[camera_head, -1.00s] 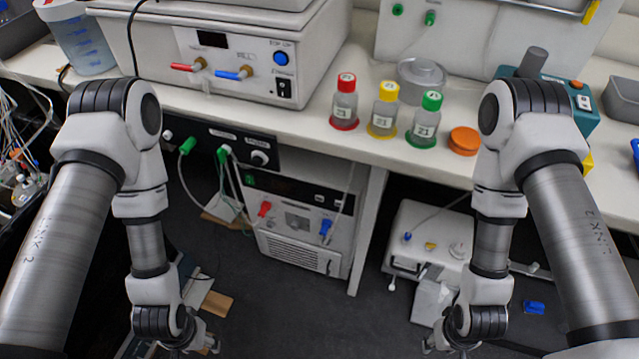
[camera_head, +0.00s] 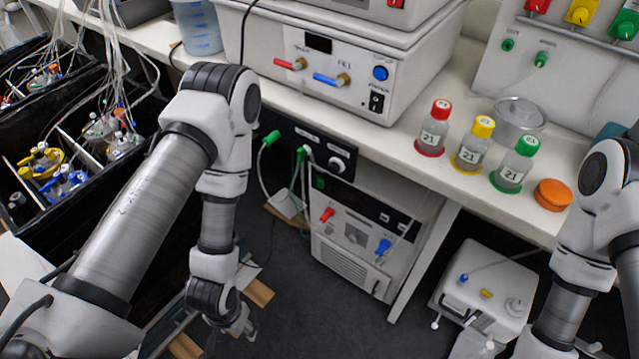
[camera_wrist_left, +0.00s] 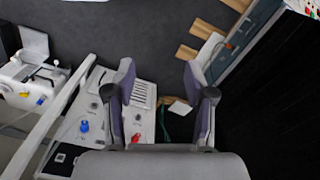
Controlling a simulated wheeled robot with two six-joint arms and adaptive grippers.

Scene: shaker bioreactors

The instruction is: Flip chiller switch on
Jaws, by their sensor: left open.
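A white unit with a black top panel, a red and a blue connector and a front grille (camera_head: 352,245) stands on the floor under the bench; it looks like the chiller. Small dark parts on its black panel are too small to read as a switch. It also shows upside down in the left wrist view (camera_wrist_left: 112,118). My left gripper (camera_head: 243,322) hangs low, left of this unit and apart from it. In the left wrist view its two fingers (camera_wrist_left: 160,95) are spread with nothing between them. My right arm is at the right edge; its gripper is out of the picture.
A white device (camera_head: 345,70) with a black rocker switch (camera_head: 376,102) sits on the bench. Red, yellow and green capped bottles (camera_head: 472,145) stand near the bench edge. A bench leg (camera_head: 425,262) and a white pump box (camera_head: 488,285) are right of the chiller. Dark floor lies in front.

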